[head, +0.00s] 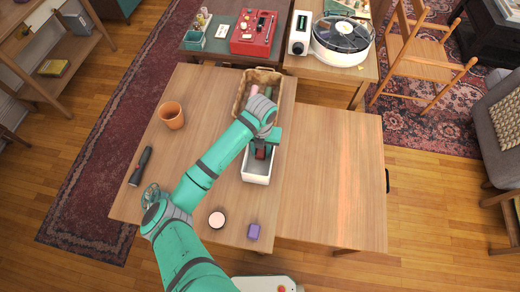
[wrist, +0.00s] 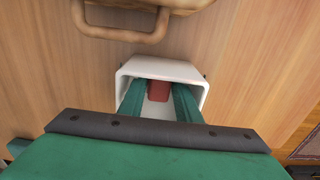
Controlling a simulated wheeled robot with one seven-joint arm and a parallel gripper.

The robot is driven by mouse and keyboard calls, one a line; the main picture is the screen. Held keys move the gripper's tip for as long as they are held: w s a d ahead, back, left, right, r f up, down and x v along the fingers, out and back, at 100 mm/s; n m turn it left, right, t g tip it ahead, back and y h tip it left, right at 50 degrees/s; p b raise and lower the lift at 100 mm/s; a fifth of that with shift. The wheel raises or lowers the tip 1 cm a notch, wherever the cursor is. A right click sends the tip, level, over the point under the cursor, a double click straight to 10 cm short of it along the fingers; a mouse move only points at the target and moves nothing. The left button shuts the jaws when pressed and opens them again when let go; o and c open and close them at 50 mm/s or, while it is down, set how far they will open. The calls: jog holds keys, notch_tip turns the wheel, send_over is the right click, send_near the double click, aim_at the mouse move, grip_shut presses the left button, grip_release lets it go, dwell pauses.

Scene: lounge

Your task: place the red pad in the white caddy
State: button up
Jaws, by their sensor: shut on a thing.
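The white caddy (head: 257,174) is a rectangular open box on the wooden table, and it also shows in the wrist view (wrist: 160,68). My gripper (head: 261,150) is over the caddy's far part, pointing down. In the wrist view its green fingers (wrist: 160,98) reach in past the caddy's rim. They are shut on the red pad (wrist: 159,91), which lies between them inside the caddy's outline. In the head view the dark red pad (head: 260,153) shows just below the gripper. Whether the pad touches the caddy floor is hidden.
A wicker basket (head: 241,92) with items stands just behind the caddy. A terracotta pot (head: 171,115) and a dark flashlight (head: 140,166) are on the left. A round pinkish-topped item (head: 217,219) and a purple block (head: 254,231) are near the front. The right tabletop (head: 335,180) is clear.

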jog(key=shift+f, duration=0.1)
jog(key=o, duration=0.8)
